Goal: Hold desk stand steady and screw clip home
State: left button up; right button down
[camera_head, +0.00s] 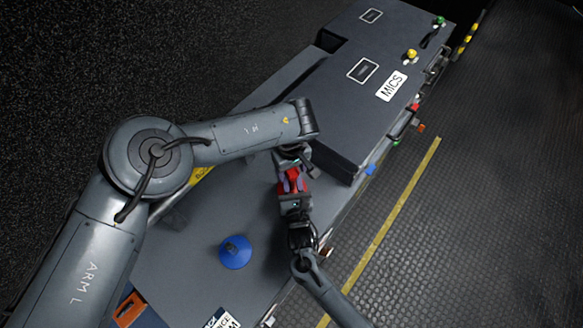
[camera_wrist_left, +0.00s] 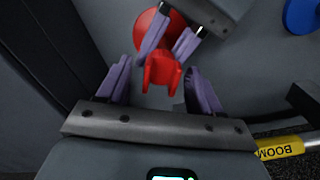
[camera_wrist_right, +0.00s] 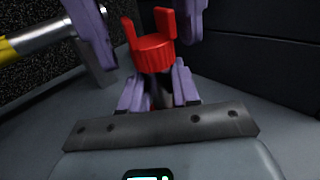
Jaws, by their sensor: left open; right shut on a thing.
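The red clip (camera_wrist_left: 162,78) has two upright prongs and a ribbed collar, clearest in the right wrist view (camera_wrist_right: 153,52). It sits at the top of a desk stand, whose round red base (camera_wrist_left: 172,20) shows behind it in the left wrist view. My right gripper (camera_head: 293,192) is shut on the stand just below the clip; the gripped part is mostly hidden by the fingers. My left gripper (camera_head: 291,167) is open, its purple fingers apart on either side of the clip with gaps. Whether the clip is fully seated cannot be told.
A blue round stand (camera_head: 235,254) sits on the grey counter (camera_head: 185,250). A large dark case labelled MICS (camera_head: 335,110) stands close to the grippers. A yellow BOOM-labelled pole (camera_wrist_left: 278,149) lies nearby. Small coloured items line the counter's right edge. An orange item (camera_head: 129,309) is at lower left.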

pick_arm(q)
jog(key=shift+r, duration=2.25)
